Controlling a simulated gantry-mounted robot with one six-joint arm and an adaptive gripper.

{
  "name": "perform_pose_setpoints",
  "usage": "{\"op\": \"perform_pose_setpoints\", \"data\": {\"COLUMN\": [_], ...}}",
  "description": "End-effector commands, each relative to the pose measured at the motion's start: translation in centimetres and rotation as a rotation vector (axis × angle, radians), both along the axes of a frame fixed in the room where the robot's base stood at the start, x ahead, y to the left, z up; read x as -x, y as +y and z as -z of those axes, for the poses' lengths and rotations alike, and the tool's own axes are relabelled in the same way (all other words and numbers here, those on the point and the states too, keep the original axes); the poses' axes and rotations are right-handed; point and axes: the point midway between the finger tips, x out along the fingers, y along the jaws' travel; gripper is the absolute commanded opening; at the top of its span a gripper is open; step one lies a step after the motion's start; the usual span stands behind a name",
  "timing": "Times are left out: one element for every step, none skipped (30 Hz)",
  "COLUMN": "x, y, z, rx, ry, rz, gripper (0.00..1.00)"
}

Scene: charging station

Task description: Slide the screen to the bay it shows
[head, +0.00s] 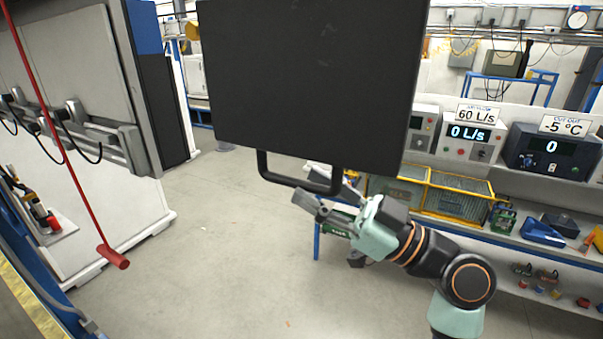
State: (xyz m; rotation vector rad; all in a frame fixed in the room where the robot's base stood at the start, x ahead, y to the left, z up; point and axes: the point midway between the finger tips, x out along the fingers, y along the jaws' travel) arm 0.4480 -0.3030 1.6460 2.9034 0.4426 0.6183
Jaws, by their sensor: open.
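The screen (312,80) is a large dark panel hanging in the upper middle of the head view. Its face towards me is plain black, and no bay marking shows on it. A black U-shaped handle (298,184) sticks out below its lower edge. My gripper (318,194) is just below and at the right end of the handle, with its fingers apart and pointing left. It looks very close to the handle; I cannot tell whether they touch. The bays are not clearly identifiable in this view.
A red pull handle (113,257) hangs on a red cord at the left, before a grey cabinet (70,60) with cables. At the right, a bench holds meters (468,133), a yellow-framed basket (455,195) and tools. The floor (220,260) between is clear.

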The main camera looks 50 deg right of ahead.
Motion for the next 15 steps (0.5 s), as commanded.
{"op": "perform_pose_setpoints", "data": {"x": [-0.6, -0.9, -1.2, -1.4, -1.5, -1.6, -1.7, -1.7, -1.7, -1.7, -1.7, -1.7, -1.7, -1.7, -1.6], "y": [0.3, 0.4, 0.5, 0.5, 0.6, 0.6, 0.6, 0.6, 0.6, 0.6, 0.6, 0.6, 0.6, 0.6, 0.6], "z": [-0.6, -0.6, -0.7, -0.7, -0.7, -0.7, -0.7, -0.7, -0.6, -0.6, -0.6, -0.6, -0.6, -0.6, -0.6], "rx": [0.0, -0.001, 0.0, 0.0, 0.0, 0.0, 0.0, 0.0, 0.0, 0.0, 0.0, 0.0, 0.0, 0.0, 0.0], "ry": [0.001, 0.001, 0.0, 0.0, 0.0, 0.0, 0.0, 0.0, 0.0, 0.0, 0.0, 0.0, 0.0, 0.0, 0.0], "rz": [-0.003, -0.003, -0.001, -0.001, 0.0, 0.0, 0.0, 0.0, 0.001, 0.001, 0.001, 0.0, 0.0, 0.0, 0.0], "gripper": [0.41, 0.41, 0.41, 0.41, 0.41, 0.41, 0.41, 0.41, 0.41, 0.41, 0.41, 0.41, 0.38, 0.33, 0.26]}}
